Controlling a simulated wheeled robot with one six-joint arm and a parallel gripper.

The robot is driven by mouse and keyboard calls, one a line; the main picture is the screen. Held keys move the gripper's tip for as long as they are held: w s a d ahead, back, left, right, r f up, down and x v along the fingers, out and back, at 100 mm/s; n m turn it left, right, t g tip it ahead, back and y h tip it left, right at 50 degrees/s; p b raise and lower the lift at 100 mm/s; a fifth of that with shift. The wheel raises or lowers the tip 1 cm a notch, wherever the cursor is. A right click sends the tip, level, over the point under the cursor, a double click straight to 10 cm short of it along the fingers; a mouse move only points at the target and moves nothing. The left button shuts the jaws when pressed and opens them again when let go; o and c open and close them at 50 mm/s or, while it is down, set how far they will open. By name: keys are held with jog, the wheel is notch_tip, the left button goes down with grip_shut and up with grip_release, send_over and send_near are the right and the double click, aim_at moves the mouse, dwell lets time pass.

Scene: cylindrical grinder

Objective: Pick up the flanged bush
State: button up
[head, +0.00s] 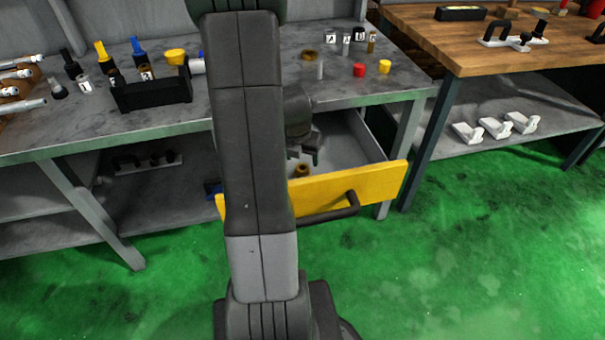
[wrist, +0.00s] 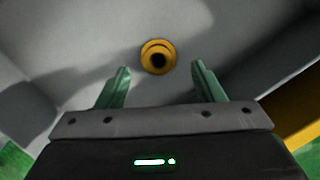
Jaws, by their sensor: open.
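The flanged bush (wrist: 147,52) is a brass-coloured ring with a dark bore. It stands on the grey floor of the open drawer, and the wrist view looks down on its flange. It also shows in the head view (head: 301,171), just behind the drawer's yellow front. My gripper (wrist: 158,84) is open and empty, with its two green-lit fingers apart. In the wrist view the bush appears between and beyond the fingertips, with no visible contact. In the head view my gripper (head: 306,155) is inside the drawer opening, above the bush, partly hidden by my arm.
The drawer's yellow front (head: 370,188) and grey side walls surround the space. The grey workbench top (head: 340,95) overhangs the drawer's back and holds several small parts. A wooden table (head: 420,35) stands at the right. The green floor in front is clear.

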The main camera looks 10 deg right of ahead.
aim_at(302, 167)
jog(key=x, duration=0.1)
jog(key=b+x, duration=0.1)
jog(key=x, duration=0.1)
jog(key=b+x, duration=0.1)
jog(key=x, duration=0.1)
jog(key=shift+s+a+f, duration=0.1)
jog(key=shift+a+f, duration=0.15)
jog(key=shift+f, duration=0.05)
jog(key=shift+d+f, duration=0.1)
jog(key=shift+f, duration=0.3)
jog(key=shift+c, duration=0.2)
jog(key=shift+r, duration=0.15)
jog(key=c, duration=1.2)
